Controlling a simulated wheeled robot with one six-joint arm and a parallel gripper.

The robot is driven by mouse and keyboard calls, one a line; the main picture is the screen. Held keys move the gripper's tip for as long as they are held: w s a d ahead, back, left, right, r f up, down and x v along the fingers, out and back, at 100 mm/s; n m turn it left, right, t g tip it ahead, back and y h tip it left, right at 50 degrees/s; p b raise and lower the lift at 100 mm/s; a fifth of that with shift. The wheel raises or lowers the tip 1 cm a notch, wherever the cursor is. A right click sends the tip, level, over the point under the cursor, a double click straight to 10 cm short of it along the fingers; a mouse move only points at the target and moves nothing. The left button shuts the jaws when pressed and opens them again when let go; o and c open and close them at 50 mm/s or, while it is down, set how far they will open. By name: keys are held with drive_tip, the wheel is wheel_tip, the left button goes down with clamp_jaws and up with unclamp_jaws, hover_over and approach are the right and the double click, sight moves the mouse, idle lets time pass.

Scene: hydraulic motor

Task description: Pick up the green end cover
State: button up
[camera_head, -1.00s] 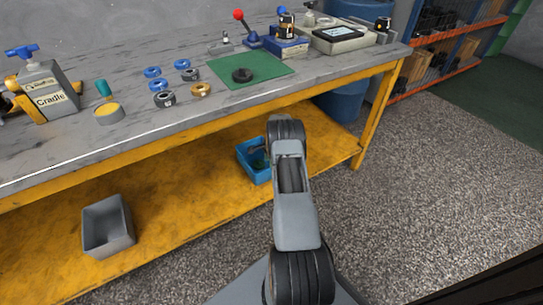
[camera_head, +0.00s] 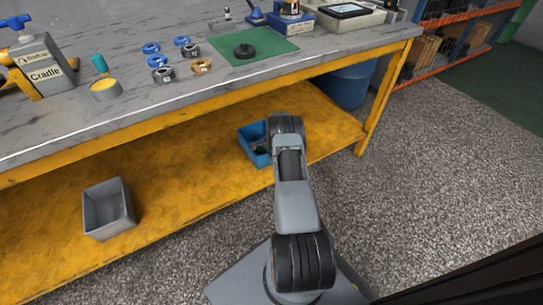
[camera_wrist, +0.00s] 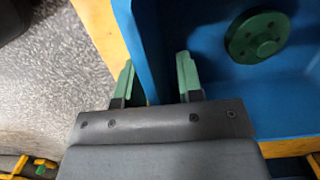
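The green end cover (camera_wrist: 258,36) is a round flanged disc with small holes. It lies inside the blue bin (camera_wrist: 215,100), at the upper right of the wrist view. My gripper (camera_wrist: 157,78) shows two green fingertips held apart with nothing gripped between them. It is to the left of the cover in the wrist view, over the bin's left wall; its height above the rim cannot be told. In the head view the blue bin (camera_head: 248,133) is on the yellow lower shelf, partly hidden by my arm, which also hides the gripper.
A grey bin (camera_head: 108,210) stands on the yellow lower shelf (camera_head: 190,165) to the left. The workbench top (camera_head: 130,105) overhangs the shelf and holds blue rings, a green mat (camera_head: 262,47) and a cradle. Open floor lies to the right.

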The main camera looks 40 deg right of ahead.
drive_tip(key=shift+c, duration=0.3)
clamp_jaws()
